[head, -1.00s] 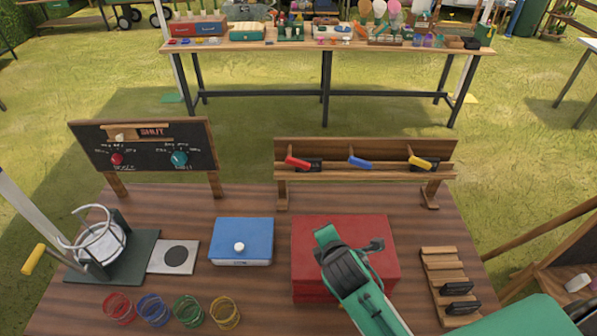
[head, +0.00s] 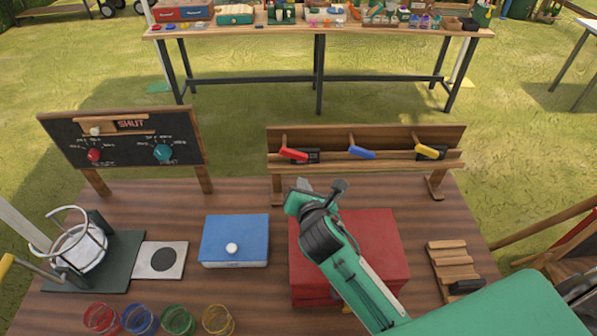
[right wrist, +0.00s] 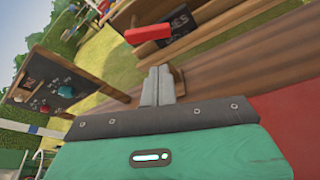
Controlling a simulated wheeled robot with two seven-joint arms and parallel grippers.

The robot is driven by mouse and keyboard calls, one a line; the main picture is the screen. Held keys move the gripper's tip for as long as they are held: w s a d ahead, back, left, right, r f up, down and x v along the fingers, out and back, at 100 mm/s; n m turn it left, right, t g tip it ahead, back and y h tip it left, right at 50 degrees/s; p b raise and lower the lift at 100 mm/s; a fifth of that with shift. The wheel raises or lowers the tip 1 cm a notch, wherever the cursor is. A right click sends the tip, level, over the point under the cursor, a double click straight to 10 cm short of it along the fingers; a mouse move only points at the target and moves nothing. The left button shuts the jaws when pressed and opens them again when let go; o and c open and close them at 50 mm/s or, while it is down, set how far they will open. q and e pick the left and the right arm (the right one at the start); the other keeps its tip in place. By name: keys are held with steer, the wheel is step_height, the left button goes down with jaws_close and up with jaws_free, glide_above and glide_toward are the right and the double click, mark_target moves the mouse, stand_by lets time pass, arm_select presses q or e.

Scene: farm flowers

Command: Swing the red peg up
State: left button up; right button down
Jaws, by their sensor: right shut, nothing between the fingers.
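The red peg (head: 293,154) is on the wooden rack (head: 366,172) at the back of the table, to the left of the blue peg (head: 361,153) and the yellow peg (head: 429,152). It lies nearly level, tilted slightly down to the right. The red peg also shows in the right wrist view (right wrist: 148,34), beyond my fingertips and apart from them. My right gripper (head: 303,185) is below and in front of the red peg, above the table. Its fingers are together and empty in the right wrist view (right wrist: 159,74). My left gripper is not in view.
A red box (head: 370,240) lies under my right arm. A blue box (head: 234,242), several coloured rings and a chalkboard with knobs (head: 125,140) are on the left. A slotted wooden holder (head: 452,262) is on the right.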

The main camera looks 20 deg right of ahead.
mark_target(297, 167)
steer(key=p+x, duration=0.2)
steer(key=x, duration=0.6)
steer(key=shift+w, duration=0.3)
steer(key=shift+w+f, duration=0.3)
steer(key=shift+w, duration=0.25)
steer(key=shift+d, duration=0.1)
